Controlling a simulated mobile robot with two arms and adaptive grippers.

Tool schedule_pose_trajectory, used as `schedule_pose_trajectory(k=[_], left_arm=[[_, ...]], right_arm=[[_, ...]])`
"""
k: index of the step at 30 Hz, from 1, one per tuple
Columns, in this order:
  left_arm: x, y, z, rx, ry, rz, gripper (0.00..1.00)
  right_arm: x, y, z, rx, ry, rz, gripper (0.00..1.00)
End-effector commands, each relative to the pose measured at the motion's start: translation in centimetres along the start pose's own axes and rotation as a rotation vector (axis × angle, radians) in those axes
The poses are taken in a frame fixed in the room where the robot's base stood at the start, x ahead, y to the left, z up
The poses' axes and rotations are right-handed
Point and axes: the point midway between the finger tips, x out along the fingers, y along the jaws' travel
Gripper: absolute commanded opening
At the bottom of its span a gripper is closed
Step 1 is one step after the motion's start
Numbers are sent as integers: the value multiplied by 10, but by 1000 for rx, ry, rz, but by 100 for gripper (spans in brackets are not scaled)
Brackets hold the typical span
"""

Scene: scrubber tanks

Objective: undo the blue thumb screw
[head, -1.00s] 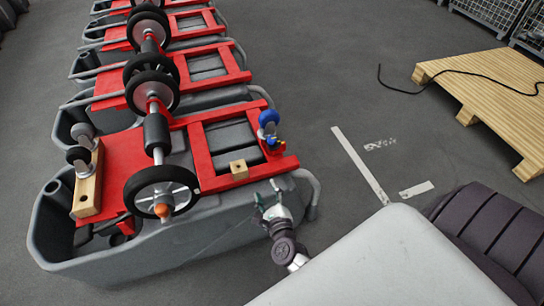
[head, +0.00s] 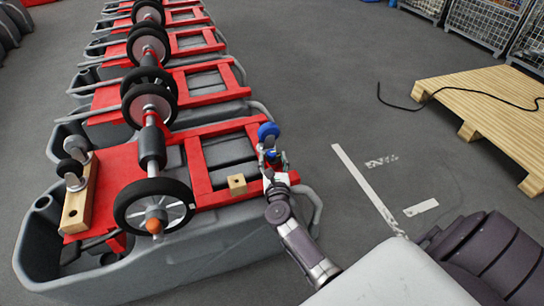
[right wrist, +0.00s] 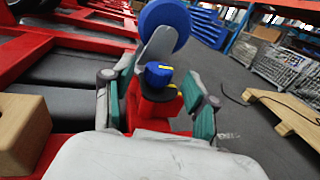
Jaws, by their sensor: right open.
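The blue thumb screw (right wrist: 158,74) has a blue knob with a yellow mark and stands on a red bracket of the nearest tank's red frame (head: 118,170). A blue caster wheel (head: 268,131) is just behind it; the wheel also shows large in the right wrist view (right wrist: 165,24). My right gripper (head: 272,160) is at the frame's right corner. In the right wrist view its green-padded fingers (right wrist: 160,106) are open, one on each side of the screw, with gaps between. In the head view the gripper mostly hides the screw. My left gripper is not in view.
A small wooden block (head: 237,184) sits on the red frame left of my right gripper. Several more tanks stand in a row behind. A wooden pallet (head: 480,90) with a black cable lies at the right; the floor between is clear.

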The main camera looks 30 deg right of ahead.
Motion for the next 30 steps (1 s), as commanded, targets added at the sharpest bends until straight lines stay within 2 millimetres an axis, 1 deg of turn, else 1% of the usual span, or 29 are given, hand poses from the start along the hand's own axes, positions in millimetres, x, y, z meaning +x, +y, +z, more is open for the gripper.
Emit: schedule_pose_trajectory(k=[1, 6, 15, 17, 18, 25, 26, 30], left_arm=[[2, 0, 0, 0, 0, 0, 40], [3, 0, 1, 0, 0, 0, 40], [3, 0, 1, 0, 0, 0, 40], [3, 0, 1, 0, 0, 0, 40], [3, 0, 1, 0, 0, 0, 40], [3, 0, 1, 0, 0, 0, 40], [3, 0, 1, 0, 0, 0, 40], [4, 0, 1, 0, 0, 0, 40]], right_arm=[[7, 0, -1, -1, -1, 1, 57], [18, 0, 0, -1, 0, 1, 57], [20, 0, 0, -1, 1, 1, 57], [20, 0, 0, -1, 1, 1, 47], [19, 0, 0, -1, 1, 1, 41], [19, 0, 0, -1, 1, 1, 2], [19, 0, 0, -1, 1, 1, 0], [19, 0, -1, -1, 1, 4, 0]])
